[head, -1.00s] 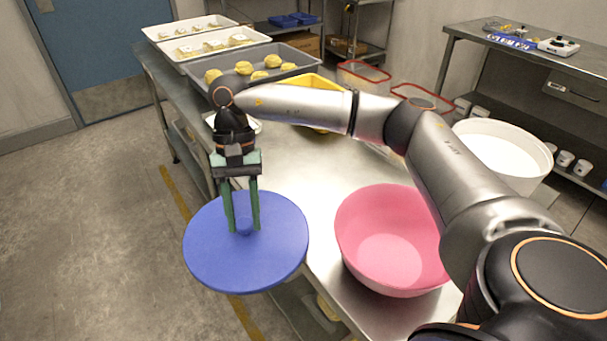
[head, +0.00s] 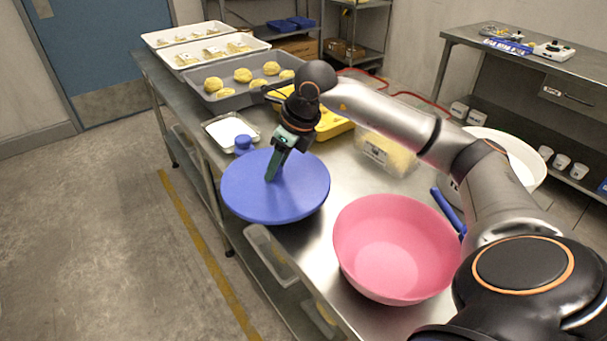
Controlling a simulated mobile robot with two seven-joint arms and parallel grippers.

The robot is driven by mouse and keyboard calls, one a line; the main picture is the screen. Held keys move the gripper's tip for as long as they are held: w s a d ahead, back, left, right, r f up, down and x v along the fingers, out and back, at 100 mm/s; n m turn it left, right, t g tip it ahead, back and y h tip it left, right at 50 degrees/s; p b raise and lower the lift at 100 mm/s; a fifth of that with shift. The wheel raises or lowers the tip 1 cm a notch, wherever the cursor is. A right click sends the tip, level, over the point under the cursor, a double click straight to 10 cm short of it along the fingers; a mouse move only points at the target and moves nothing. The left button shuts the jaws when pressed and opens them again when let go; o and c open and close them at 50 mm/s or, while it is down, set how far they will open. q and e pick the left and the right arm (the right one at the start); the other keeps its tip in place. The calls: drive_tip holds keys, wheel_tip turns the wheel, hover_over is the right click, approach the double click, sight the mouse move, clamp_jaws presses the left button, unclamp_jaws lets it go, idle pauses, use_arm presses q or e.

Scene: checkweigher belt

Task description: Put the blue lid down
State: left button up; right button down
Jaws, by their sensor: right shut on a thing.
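The blue lid (head: 252,197) is a wide round disc at the left edge of the steel table, beside the pink bowl. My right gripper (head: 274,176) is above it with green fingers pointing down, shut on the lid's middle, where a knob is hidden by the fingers. The lid looks nearly level and partly overhangs the table's left edge. I cannot tell whether it touches the tabletop. My left gripper is not in view.
The pink bowl (head: 392,240) stands right of the lid. Behind are a small white tray (head: 222,134), a blue knobbed object (head: 243,144), a yellow tray (head: 333,125), a clear container (head: 386,155) and a grey tray of dough (head: 213,103). A white tub (head: 523,160) stands at right.

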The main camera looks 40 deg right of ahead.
sight(306, 166)
drive_tip(key=d+r+m+h, duration=0.1)
drive_tip(key=d+m, duration=0.1)
drive_tip(key=m, duration=0.1)
drive_tip(key=d+r+m+h, duration=0.1)
drive_tip(key=d+m, duration=0.2)
drive_tip(key=d+r+m+h+p, duration=0.1)
drive_tip(key=d+m, duration=0.1)
drive_tip(key=m, duration=0.1)
drive_tip(key=shift+w+d+r+m+h, duration=0.15)
drive_tip(key=shift+d+r+m+h, duration=0.05)
drive_tip(key=shift+r+m+h, duration=0.1)
drive_tip(key=shift+d+f, duration=0.15)
drive_tip(key=shift+f, duration=0.25)
wheel_tip(306, 166, down, 4)
drive_tip(key=shift+f, duration=0.25)
wheel_tip(306, 166, down, 4)
drive_tip(key=shift+f+b, duration=0.2)
drive_tip(key=shift+b, duration=0.1)
drive_tip(key=shift+f, duration=0.15)
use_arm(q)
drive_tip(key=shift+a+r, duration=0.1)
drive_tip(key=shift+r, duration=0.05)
use_arm(e)
drive_tip(key=shift+f, duration=0.1)
drive_tip(key=shift+c, duration=2.3)
unclamp_jaws()
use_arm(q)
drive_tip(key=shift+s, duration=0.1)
